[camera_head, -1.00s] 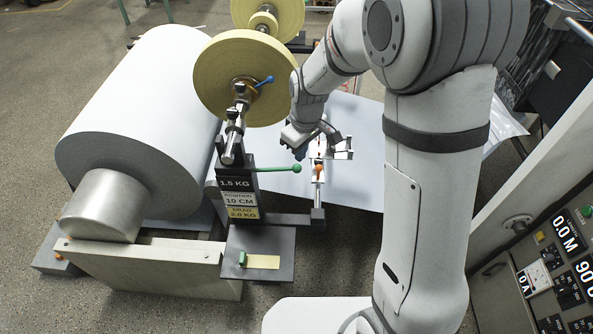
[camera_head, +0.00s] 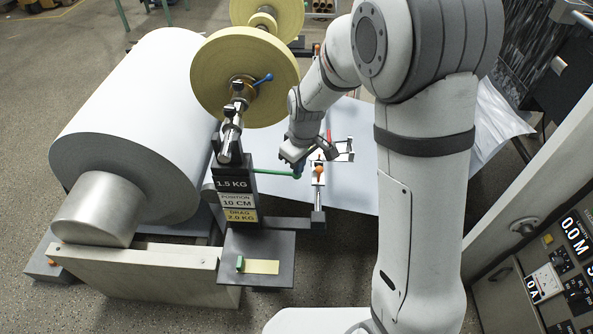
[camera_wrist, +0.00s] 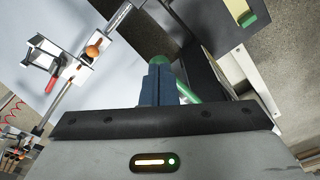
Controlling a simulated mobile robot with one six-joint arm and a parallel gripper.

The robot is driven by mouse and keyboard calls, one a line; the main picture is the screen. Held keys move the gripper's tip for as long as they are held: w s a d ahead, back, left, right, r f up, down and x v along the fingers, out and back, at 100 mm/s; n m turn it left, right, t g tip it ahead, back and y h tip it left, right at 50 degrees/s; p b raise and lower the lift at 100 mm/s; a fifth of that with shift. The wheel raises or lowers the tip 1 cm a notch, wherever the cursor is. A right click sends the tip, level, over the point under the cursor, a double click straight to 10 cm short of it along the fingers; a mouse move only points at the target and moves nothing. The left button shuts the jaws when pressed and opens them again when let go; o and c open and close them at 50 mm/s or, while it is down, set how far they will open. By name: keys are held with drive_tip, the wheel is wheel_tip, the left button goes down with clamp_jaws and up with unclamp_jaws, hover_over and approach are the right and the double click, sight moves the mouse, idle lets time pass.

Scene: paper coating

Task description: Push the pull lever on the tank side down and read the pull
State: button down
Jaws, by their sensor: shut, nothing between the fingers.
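The green pull lever (camera_head: 272,172) sticks out to the right from a dark post with a sign plate (camera_head: 233,184). The plate reads 1.5 KG at the top, then POSITION 10 CM and DRAG 2.0 KG. My gripper (camera_head: 298,166) is shut and empty at the lever's free end and mostly covers the round knob. In the wrist view, my blue fingers (camera_wrist: 156,84) stand together, with the green knob (camera_wrist: 158,60) showing just past their tips and the lever rod (camera_wrist: 188,94) to their right. I cannot tell whether the fingers touch the knob.
An orange ball (camera_head: 318,171) on a metal rod stands just right of my gripper. A yellow disc roll (camera_head: 215,75) and a big white paper roll (camera_head: 120,130) are to the left. A dark shelf (camera_head: 262,249) sits below the plate. The control cabinet (camera_head: 520,250) is at the right.

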wheel_tip(320, 180, down, 3)
drive_tip(key=shift+r+b, duration=0.15)
drive_tip(key=shift+b, duration=0.5)
drive_tip(key=shift+r, duration=0.25)
drive_tip(key=shift+s+d+r, duration=0.25)
drive_tip(key=shift+s+d, duration=0.25)
drive_tip(key=shift+d, duration=0.1)
drive_tip(key=shift+s+d+r, duration=0.25)
drive_tip(key=shift+s+d, duration=0.2)
drive_tip(key=shift+d, duration=0.1)
wheel_tip(320, 180, up, 8)
drive_tip(key=shift+s+d, duration=0.25)
drive_tip(key=shift+d, duration=0.05)
